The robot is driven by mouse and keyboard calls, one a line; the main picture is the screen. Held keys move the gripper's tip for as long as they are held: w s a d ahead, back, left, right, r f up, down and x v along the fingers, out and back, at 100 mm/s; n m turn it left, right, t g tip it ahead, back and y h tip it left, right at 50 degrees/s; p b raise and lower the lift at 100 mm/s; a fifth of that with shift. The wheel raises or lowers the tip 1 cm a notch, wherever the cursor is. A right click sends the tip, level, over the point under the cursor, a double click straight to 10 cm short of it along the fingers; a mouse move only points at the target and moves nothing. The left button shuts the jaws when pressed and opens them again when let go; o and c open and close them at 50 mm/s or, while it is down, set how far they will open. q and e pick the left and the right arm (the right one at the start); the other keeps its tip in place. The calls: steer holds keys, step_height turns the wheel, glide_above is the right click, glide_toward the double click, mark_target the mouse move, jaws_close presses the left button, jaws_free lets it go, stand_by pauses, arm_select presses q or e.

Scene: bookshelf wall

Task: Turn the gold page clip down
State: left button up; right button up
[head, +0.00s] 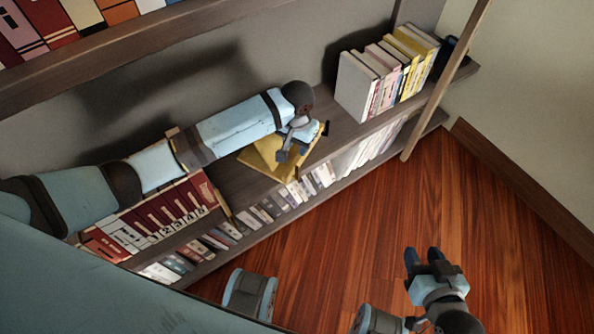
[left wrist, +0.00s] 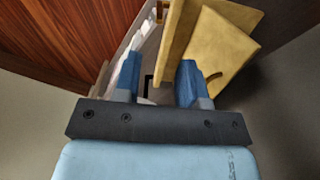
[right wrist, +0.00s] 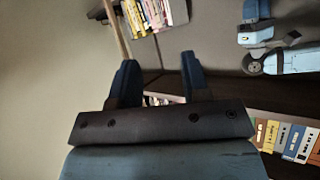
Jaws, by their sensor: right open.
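A gold stand (head: 256,163) rests on the middle shelf, partly hidden under my left gripper (head: 303,143). The left wrist view shows its flat gold panel (left wrist: 222,55) with a dark curved slot, and an upright gold ledge (left wrist: 178,35). A small gold piece (left wrist: 159,12) at the ledge's far end may be the page clip; I cannot tell for sure, nor which way it is turned. My left gripper (left wrist: 158,80) is open, its fingers apart near the ledge, with nothing clearly held. My right gripper (head: 422,254) is open and empty above the floor, far from the stand.
Several upright books (head: 385,75) stand right of the gold stand. Red and white volumes (head: 150,220) fill the shelf at the left, below my left arm. A wooden post (head: 440,90) leans at the shelf's right end. The wooden floor (head: 490,210) is clear.

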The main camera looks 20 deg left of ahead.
mark_target(297, 168)
arm_select(q)
step_height(297, 168, down, 6)
steer(key=shift+f+b, duration=0.15)
steer(key=shift+b, duration=0.75)
step_height(297, 168, down, 4)
steer(key=shift+f+b, duration=0.1)
steer(key=shift+b, duration=0.6)
steer(key=shift+f, duration=0.7)
arm_select(e)
steer(key=r, duration=0.1)
steer(key=w+a+r+t+y, duration=0.1)
steer(key=w+a+r+t, duration=0.1)
steer(key=shift+a+r, duration=0.15)
steer(key=shift+r, duration=0.25)
arm_select(q)
jaws_close()
